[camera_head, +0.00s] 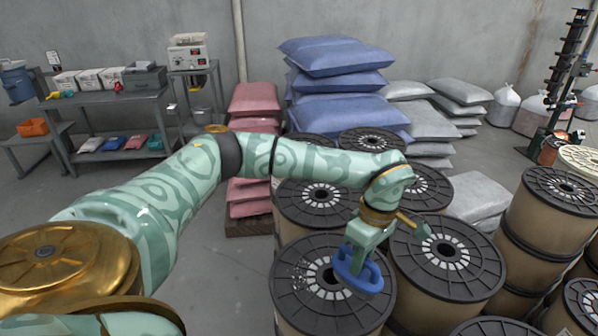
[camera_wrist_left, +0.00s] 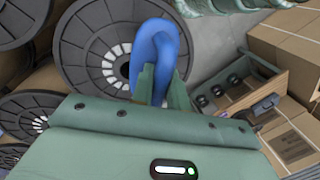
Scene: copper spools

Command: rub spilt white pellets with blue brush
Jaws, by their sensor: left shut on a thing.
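My left gripper (camera_head: 359,250) is shut on the blue brush (camera_head: 363,276). It holds the brush over the right part of the top of the nearest cable spool (camera_head: 322,317). I cannot tell whether the brush touches the top. Small pale specks, which look like spilt pellets (camera_head: 297,279), lie on the left part of that black top. In the left wrist view the brush's blue loop (camera_wrist_left: 156,38) sits between the green fingers (camera_wrist_left: 161,88), and its underside is hidden. My right gripper is not in view.
More black-topped spools (camera_head: 447,258) stand close to the right and behind. Blue sacks (camera_head: 335,55) and pink sacks (camera_head: 255,98) are stacked at the back. A shelf (camera_head: 110,100) with boxes stands at the back left. The left wrist view shows cardboard boxes (camera_wrist_left: 290,45) at right.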

